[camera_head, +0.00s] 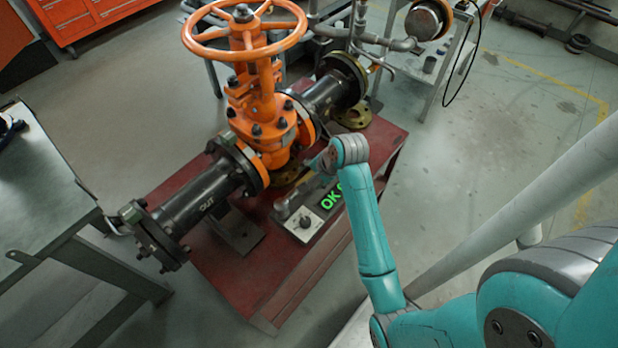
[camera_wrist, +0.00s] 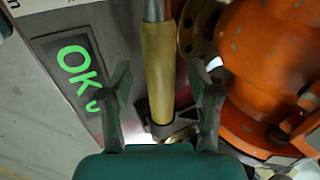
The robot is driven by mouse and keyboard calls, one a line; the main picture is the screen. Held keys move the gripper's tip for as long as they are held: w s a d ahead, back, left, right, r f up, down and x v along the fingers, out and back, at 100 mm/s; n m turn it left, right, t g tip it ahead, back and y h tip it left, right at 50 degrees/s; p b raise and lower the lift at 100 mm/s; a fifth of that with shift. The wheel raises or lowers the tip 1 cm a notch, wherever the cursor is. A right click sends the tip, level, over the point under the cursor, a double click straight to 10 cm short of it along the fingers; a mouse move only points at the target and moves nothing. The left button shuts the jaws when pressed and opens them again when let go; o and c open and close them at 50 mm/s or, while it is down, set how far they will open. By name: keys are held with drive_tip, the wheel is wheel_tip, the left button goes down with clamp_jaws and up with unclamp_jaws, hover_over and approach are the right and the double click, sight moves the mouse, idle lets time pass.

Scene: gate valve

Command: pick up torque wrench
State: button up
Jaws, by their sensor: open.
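The torque wrench (camera_wrist: 158,60) shows in the wrist view as a yellow grip on a silver shaft, running from the top edge down between my fingers. My gripper (camera_wrist: 163,88) is open, one finger on each side of the yellow grip in the picture. I see no finger touching it, and its depth relative to the fingertips is unclear. The wrench's lower end is partly hidden behind my gripper. In the head view my wrist covers most of the wrench and the gripper.
A tester box with a green OK display (camera_head: 331,196) sits on the red table (camera_head: 245,285). It is left of the wrench in the wrist view. The orange gate valve (camera_head: 262,105) stands close beside, with black flanged pipes (camera_head: 200,205). A grey bench (camera_head: 35,185) is at left.

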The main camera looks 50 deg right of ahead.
drive_tip(key=shift+x, duration=1.15)
clamp_jaws()
drive_tip(key=shift+r, duration=0.1)
